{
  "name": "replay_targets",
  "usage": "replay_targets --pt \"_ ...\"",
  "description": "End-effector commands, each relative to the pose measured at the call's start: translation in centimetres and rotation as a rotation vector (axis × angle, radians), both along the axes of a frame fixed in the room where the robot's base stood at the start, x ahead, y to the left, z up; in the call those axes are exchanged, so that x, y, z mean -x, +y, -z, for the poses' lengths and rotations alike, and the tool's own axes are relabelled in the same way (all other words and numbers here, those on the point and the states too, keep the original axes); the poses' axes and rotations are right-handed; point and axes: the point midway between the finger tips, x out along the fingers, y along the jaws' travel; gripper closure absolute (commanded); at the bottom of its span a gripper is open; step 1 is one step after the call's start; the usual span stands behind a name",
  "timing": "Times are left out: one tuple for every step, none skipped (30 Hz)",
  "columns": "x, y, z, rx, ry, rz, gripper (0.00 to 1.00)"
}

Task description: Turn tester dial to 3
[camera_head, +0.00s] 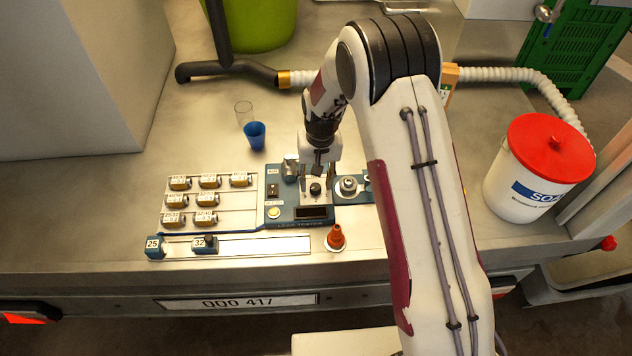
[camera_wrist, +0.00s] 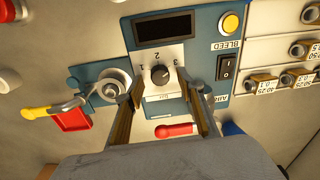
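The tester dial (camera_wrist: 160,76) is a round black knob on a pale plate marked 1, 2 and 3, set in the blue leak tester panel (camera_wrist: 205,60). I cannot tell for sure which number its pointer faces. In the head view the dial (camera_head: 316,188) sits just below my gripper (camera_head: 318,170). In the wrist view my gripper (camera_wrist: 164,92) is open, one finger on each side of the dial plate, with a gap between the fingertips and the knob. Nothing is held.
Beside the dial are a dark display (camera_wrist: 166,28), a yellow button (camera_wrist: 231,23), a black switch (camera_wrist: 226,68) and a round metal fitting (camera_wrist: 112,86). A rack of labelled fittings (camera_head: 208,200) lies left. A blue cup (camera_head: 255,136), orange cone (camera_head: 336,238) and red-lidded tub (camera_head: 530,175) stand around.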

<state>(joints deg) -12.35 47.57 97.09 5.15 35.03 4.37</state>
Motion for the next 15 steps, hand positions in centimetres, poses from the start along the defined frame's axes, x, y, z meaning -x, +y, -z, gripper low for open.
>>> replay_targets --pt "0.02 0.03 0.36 0.0 0.001 0.0 0.62" --pt "0.01 0.04 0.51 0.0 0.001 0.0 0.62" --pt "0.01 0.05 0.69 0.0 0.0 0.0 0.62" --pt "0.01 0.05 0.8 0.0 0.0 0.0 0.62" --pt "0.0 0.06 0.87 0.0 0.0 0.0 0.62" --pt "-0.01 0.06 0.94 0.0 -0.001 0.0 0.62" --pt "0.0 0.07 0.97 0.0 -0.001 0.0 0.62" --pt "0.0 0.07 0.99 0.0 -0.001 0.0 0.62" --pt "0.0 0.07 0.99 0.0 -0.001 0.0 0.62" --pt "0.0 0.07 0.99 0.0 -0.001 0.0 0.62" --pt "-0.01 0.07 0.98 0.0 -0.001 0.0 0.62" --pt "-0.01 0.07 0.98 0.0 -0.001 0.0 0.62" --pt "0.0 0.07 0.97 0.0 -0.001 0.0 0.62" --pt "-0.01 0.07 0.97 0.0 -0.001 0.0 0.62" --pt "0.0 0.07 0.97 0.0 -0.001 0.0 0.67"
